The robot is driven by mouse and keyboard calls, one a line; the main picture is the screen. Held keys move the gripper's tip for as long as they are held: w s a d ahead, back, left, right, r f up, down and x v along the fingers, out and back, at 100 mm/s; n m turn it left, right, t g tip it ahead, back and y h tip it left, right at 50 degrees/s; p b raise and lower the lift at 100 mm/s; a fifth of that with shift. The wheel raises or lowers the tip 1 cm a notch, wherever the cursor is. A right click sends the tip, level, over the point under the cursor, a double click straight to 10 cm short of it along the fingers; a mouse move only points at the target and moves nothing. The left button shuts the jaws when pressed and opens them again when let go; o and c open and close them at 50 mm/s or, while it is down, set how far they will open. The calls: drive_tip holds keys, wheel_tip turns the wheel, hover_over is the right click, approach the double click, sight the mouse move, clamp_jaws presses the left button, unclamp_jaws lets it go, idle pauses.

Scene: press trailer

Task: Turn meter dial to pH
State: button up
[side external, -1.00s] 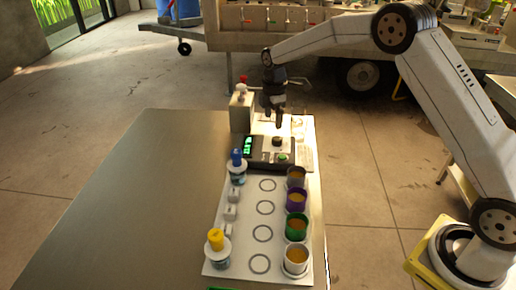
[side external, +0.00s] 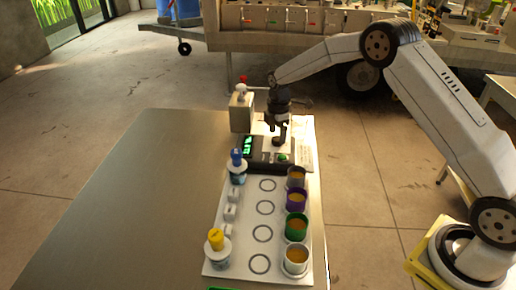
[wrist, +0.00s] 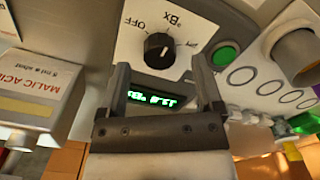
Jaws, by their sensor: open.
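The meter dial (wrist: 157,47) is a black round knob on a pale panel in the wrist view. OFF is printed to its upper left, Bx to its upper right and pH (wrist: 187,43) to its right. A pale mark shows on the knob, but its exact setting is hard to read. My gripper (wrist: 160,66) is open, its two fingers on either side of the display area, with the knob near the tips and nothing held. In the side external view my gripper (side external: 279,138) is right above the meter (side external: 257,159) and mostly hides the dial.
A green display (wrist: 152,99) and a green button (wrist: 224,56) are on the meter. A malic acid box (wrist: 40,90) stands close on the left in the wrist view. Several colored cups (side external: 297,227) and two capped bottles (side external: 216,250) stand on the board. The table's left side (side external: 120,200) is clear.

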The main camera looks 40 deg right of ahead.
drive_tip(key=shift+f, duration=1)
clamp_jaws()
drive_tip(key=shift+m, duration=0.5)
drive_tip(key=m, duration=1.1)
